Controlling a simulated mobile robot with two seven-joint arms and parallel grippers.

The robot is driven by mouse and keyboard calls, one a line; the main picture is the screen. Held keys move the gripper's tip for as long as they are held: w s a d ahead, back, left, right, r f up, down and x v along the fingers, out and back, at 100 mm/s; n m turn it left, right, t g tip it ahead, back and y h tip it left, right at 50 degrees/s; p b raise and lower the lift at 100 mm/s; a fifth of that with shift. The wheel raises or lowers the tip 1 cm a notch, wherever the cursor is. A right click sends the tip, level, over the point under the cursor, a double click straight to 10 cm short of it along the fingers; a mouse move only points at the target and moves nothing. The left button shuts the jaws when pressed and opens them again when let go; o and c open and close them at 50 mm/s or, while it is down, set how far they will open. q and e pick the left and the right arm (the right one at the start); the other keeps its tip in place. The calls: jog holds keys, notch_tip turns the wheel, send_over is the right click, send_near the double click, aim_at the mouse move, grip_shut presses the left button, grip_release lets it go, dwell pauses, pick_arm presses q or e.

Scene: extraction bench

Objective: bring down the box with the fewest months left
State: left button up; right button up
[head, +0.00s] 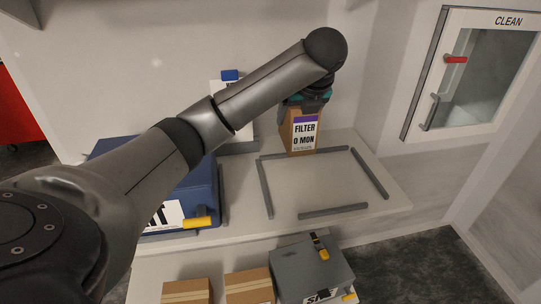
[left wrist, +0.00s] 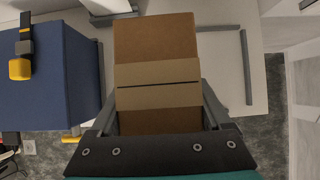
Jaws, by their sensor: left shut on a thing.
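A cardboard box (head: 302,132) with a purple-topped white label reading "FILTER" and "0 MON" is at the back of the bench, by the marked-off area. My left gripper (head: 306,97) comes from above and is shut on this box. In the left wrist view the box (left wrist: 156,50) fills the middle, with a finger on each side and a paler tape band across it. I cannot tell whether its base touches the bench. My right gripper is not in view.
Grey strips (head: 334,211) frame an empty area on the bench. A blue case (head: 205,180) with a yellow latch stands left. Below are two cardboard boxes (head: 249,285) and a grey case (head: 312,270). A hatch marked "CLEAN" (head: 480,75) is at right.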

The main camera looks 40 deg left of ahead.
pick_arm(q)
notch_tip(320, 180, down, 19)
jog(key=shift+b, duration=1.2)
jog(key=o, duration=1.4)
jog(key=shift+r, duration=0.1)
jog(key=p+v, duration=0.2)
jog(key=v, duration=1)
